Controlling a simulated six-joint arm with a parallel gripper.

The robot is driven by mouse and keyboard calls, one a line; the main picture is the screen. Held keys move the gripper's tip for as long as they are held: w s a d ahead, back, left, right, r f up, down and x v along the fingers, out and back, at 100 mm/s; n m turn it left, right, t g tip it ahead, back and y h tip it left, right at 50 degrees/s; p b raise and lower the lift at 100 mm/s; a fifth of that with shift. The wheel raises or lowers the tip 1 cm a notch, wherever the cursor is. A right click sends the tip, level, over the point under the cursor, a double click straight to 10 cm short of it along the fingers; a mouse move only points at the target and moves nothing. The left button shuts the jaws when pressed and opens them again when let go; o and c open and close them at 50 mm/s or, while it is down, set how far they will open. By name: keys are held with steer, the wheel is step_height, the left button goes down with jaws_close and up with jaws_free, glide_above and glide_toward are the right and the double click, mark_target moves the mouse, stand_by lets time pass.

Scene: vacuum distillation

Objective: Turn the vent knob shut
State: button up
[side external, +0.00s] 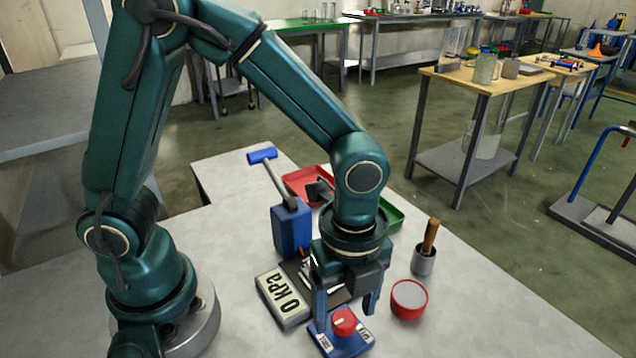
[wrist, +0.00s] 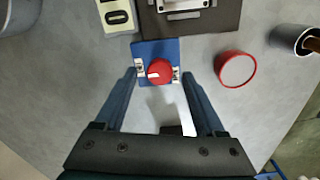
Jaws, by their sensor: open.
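The red vent knob (side external: 344,321) sits on a blue base plate (side external: 330,344) with white labels on either side, near the front of the table. In the wrist view the knob (wrist: 160,71) has a white pointer mark aimed left. My gripper (side external: 345,306) is above the plate, pointing down, with its two blue fingers apart. In the wrist view the fingers (wrist: 160,78) lie on either side of the plate, below the knob in the picture. Nothing is between the fingertips that I can see being held. Whether a finger touches the plate cannot be told.
A red-rimmed round dish (side external: 409,299) and a grey cup with a wooden handle (side external: 424,260) stand right. Red (side external: 300,182) and green (side external: 393,213) trays lie behind.

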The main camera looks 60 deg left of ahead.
mark_target(344, 318)
steer(key=shift+r, duration=2.05)
steer(key=shift+w+a+r, duration=0.2)
steer(key=shift+w+r, duration=0.05)
steer(key=s+a+r+n+t, duration=0.2)
steer(key=a+n, duration=0.3)
steer(key=n, duration=0.5)
steer(key=s+a+r+n+t, duration=0.3)
steer(key=a+r+n, duration=0.2)
steer(key=n, duration=0.5)
steer(key=shift+a+t, duration=0.3)
